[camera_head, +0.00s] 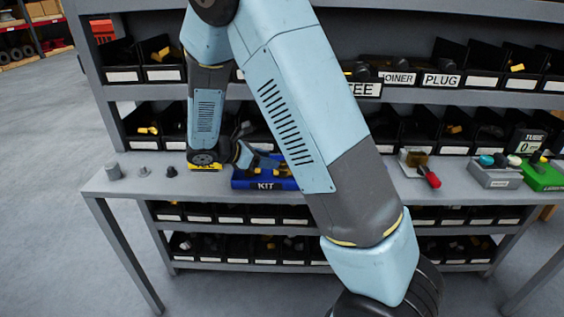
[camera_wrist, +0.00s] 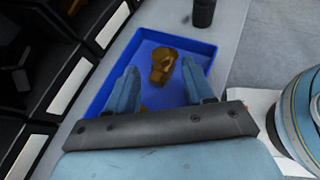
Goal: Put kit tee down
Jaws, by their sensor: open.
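The blue kit tray (camera_head: 265,184), labelled KIT, sits on the grey workbench; it also shows in the wrist view (camera_wrist: 150,36). A brass-brown fitting (camera_wrist: 161,66), which looks like the tee, lies on the tray floor. My gripper (camera_wrist: 160,68) is over the tray with its two light-blue fingers apart, one on each side of the fitting in the picture. I cannot tell whether either finger touches it. A second bit of brown (camera_wrist: 144,108) shows near the gripper's palm, mostly hidden. In the head view my gripper (camera_head: 245,158) is small and partly hidden by my arm.
Racks of black bins (camera_head: 470,75) stand behind and below the bench. A dark cylinder (camera_wrist: 204,12) stands beyond the tray's far end. Small grey parts (camera_head: 114,171) stand at left.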

